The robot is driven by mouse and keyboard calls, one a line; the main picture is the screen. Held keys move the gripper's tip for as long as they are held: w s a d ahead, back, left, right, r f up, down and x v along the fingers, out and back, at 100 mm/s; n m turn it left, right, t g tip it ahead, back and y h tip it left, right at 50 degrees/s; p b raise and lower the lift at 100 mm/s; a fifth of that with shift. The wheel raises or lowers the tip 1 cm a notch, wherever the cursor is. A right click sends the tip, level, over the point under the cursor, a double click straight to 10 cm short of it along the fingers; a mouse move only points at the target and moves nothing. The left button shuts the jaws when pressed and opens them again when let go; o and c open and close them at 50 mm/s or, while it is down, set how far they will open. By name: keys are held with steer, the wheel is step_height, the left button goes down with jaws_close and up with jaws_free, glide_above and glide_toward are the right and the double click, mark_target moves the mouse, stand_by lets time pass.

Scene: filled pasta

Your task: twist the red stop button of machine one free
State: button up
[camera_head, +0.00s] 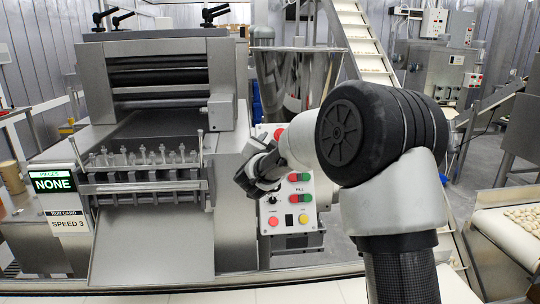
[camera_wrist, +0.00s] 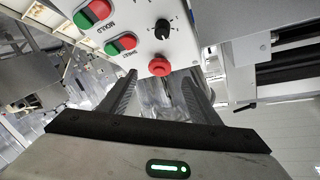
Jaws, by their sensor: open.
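The red mushroom-shaped stop button (camera_wrist: 159,67) sits on the white control panel (camera_wrist: 140,40) of machine one. In the wrist view it shows between and just beyond my fingertips, and I cannot tell whether either finger touches it. In the head view, a red button (camera_head: 279,133) shows at the panel's top, partly behind my arm. My gripper (camera_head: 258,175) is in front of the panel's left side. It also shows in the wrist view (camera_wrist: 160,82), with its two dark fingers apart on either side and nothing held between them.
A black selector knob (camera_wrist: 162,28) and red-green push-button pairs (camera_wrist: 120,43) are close to the stop button. Lower on the panel are a red button (camera_head: 273,221) and a yellow button (camera_head: 303,219). The screen (camera_head: 53,181) at left reads NONE, above a SPEED 3 card.

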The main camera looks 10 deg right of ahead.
steer(key=v, duration=0.9)
steer(key=shift+s, duration=0.3)
steer(key=shift+a, duration=0.15)
steer(key=s+a+r+n+g+y, duration=0.1)
steer(key=s+a+n+g+y, duration=0.1)
steer(key=s+n+y, duration=0.3)
steer(key=s+a+r+n+g+y, duration=0.1)
steer(key=s+r+n+y, duration=0.1)
steer(key=s, duration=0.5)
steer(key=s+d+f+n+g+h, duration=0.1)
steer(key=s+d+f+g, duration=0.15)
steer(key=s, duration=0.65)
steer(key=s+d+f+g, duration=0.2)
steer(key=s+d+f, duration=0.1)
steer(key=s, duration=0.5)
steer(key=s+d+f+n+g+h, duration=0.1)
steer(key=s+d+f+g, duration=0.2)
steer(key=s, duration=0.6)
step_height(320, 180, up, 13)
steer(key=p, duration=1.3)
steer(key=shift+s+d, duration=0.15)
steer(key=shift+d, duration=0.15)
